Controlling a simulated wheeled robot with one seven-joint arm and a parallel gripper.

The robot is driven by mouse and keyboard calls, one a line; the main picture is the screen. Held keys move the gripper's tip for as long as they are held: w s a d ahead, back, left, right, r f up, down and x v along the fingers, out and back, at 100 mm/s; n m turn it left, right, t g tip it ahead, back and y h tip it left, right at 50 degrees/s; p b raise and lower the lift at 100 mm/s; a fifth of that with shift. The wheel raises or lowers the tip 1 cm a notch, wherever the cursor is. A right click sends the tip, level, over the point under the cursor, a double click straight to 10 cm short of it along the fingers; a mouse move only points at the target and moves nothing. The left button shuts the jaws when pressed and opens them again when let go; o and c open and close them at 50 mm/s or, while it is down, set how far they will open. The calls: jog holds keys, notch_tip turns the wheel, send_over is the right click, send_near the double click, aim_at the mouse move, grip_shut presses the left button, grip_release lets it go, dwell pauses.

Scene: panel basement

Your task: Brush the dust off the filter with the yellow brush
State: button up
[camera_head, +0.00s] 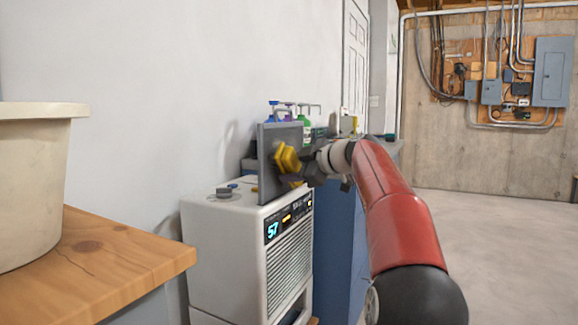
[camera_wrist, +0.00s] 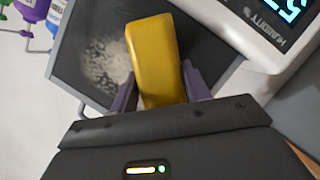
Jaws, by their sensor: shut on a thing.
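My gripper (camera_wrist: 157,97) is shut on the yellow brush (camera_wrist: 153,50), which sits between its two purple-grey fingers in the wrist view. The brush also shows as a yellow block (camera_head: 287,160) in the head view. The filter is a dark flat panel with a lighter frame (camera_wrist: 78,32); in the head view it stands upright (camera_head: 268,140) by the top of the white dehumidifier (camera_head: 232,222). A pale patch of dust (camera_wrist: 105,62) lies on the filter, left of the brush. The brush overlaps the filter in view; I cannot tell whether they touch. The bristles are hidden.
Several coloured bottles (camera_head: 304,128) stand behind the filter. A wooden counter (camera_head: 115,255) with a cream bucket (camera_head: 30,180) is at the left front. A blue cabinet (camera_head: 338,245) stands beside the dehumidifier. The floor (camera_head: 480,245) at the right is clear.

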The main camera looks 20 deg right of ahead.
jog(key=shift+w+d+r+p, duration=0.15)
jog(key=shift+w+d+p, duration=0.9)
jog(key=shift+d, duration=0.15)
jog(key=shift+w+d+p, duration=0.3)
jog(key=shift+w+d, duration=0.05)
jog(key=shift+d, duration=0.1)
jog(key=w+d+p, duration=0.2)
jog(key=d+p, duration=0.1)
jog(key=shift+w+p, duration=0.3)
